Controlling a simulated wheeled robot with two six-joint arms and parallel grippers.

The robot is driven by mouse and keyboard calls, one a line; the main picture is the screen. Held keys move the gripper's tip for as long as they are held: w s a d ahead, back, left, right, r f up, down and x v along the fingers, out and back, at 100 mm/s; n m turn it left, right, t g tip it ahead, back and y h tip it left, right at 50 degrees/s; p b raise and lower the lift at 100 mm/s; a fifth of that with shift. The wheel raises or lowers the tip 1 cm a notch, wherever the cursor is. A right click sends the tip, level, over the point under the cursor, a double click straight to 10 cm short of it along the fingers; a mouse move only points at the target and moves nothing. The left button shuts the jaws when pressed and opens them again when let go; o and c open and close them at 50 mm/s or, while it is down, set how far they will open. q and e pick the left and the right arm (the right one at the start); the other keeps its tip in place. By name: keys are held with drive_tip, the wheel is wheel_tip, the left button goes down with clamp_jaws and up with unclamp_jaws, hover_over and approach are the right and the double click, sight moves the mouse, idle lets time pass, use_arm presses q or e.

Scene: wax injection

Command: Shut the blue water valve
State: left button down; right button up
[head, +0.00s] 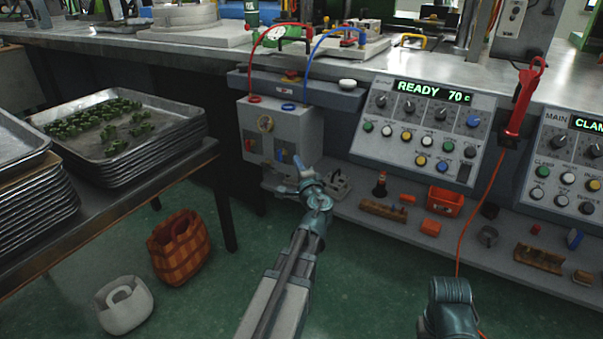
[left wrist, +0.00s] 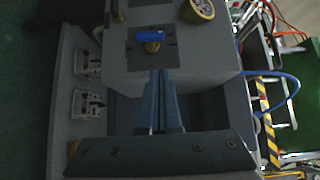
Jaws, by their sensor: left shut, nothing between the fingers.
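The blue water valve shows in the left wrist view as a blue lever (left wrist: 150,36) over a brass fitting, on a dark square plate on the front of a grey box. In the head view the blue lever (head: 283,152) is small, on the lower right of the box front (head: 254,139). My left gripper (head: 300,165) is just in front of and below it. In the left wrist view its blue fingers (left wrist: 160,80) are together and empty, pointing at the plate below the lever. Contact cannot be judged.
A brass-coloured gauge (head: 265,124) sits on the box above the valve. A red hose (head: 252,70) and a blue hose (head: 308,65) rise from the box's top. A control panel (head: 424,131) stands to the right. A low shelf (head: 345,205) with small parts runs below.

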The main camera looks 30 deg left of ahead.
sight(282, 150)
use_arm(q)
drive_tip(key=shift+w+a, duration=0.2)
drive_tip(key=shift+a, duration=1)
drive_tip(key=shift+w+a, duration=0.15)
drive_tip(key=shift+a, duration=1.05)
drive_tip(key=shift+r, duration=0.1)
drive_tip(key=shift+a+r+n+g+h+p, duration=0.15)
drive_tip(key=shift+r+n+g+h+p, duration=0.4)
drive_tip(key=shift+p, duration=1.25)
drive_tip(key=shift+a+r+n+g+h+p, duration=0.2)
drive_tip(key=shift+n+h+p, duration=0.5)
drive_tip(key=shift+p, duration=1.1)
drive_tip(key=a+n+h+p, duration=0.1)
drive_tip(key=n+h+p, duration=0.1)
drive_tip(key=h+p, duration=0.1)
drive_tip(key=a+n+g+h+p, duration=0.1)
drive_tip(key=n+h+p, duration=0.1)
drive_tip(key=h+p, duration=0.1)
drive_tip(key=a+n+g+h+p, duration=0.1)
drive_tip(key=n+h+p, duration=0.1)
drive_tip(key=h+p, duration=0.1)
drive_tip(key=shift+a+r+p, duration=0.15)
drive_tip(key=shift+r+p, duration=0.2)
drive_tip(key=shift+p, duration=0.45)
drive_tip(key=shift+r, duration=0.1)
